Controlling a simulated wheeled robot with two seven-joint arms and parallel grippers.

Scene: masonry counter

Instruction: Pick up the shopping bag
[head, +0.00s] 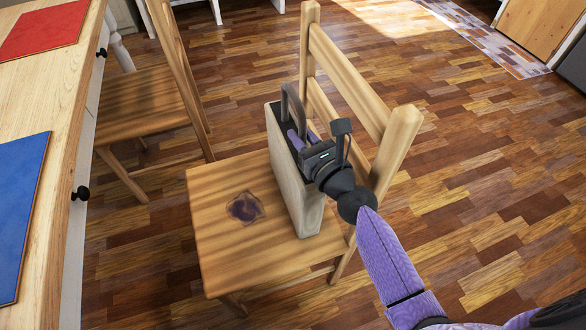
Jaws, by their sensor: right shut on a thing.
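The shopping bag (283,175) is a pale grey-beige upright bag with a dark opening and a grey looped handle. It stands upright on, or just above, the seat of a wooden chair (215,255), near the backrest; I cannot tell whether its bottom touches the seat. My right gripper (304,148) reaches in from the lower right, past the backrest, and is shut on the bag near its top edge. The exact grip point is partly hidden by the gripper itself. Something purple shows at the bag's opening. My left gripper is not in view.
The chair's backrest (345,75) stands close to my right arm. A second chair (140,105) and a counter (60,110) with red and blue mats are left. Floor at right is clear.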

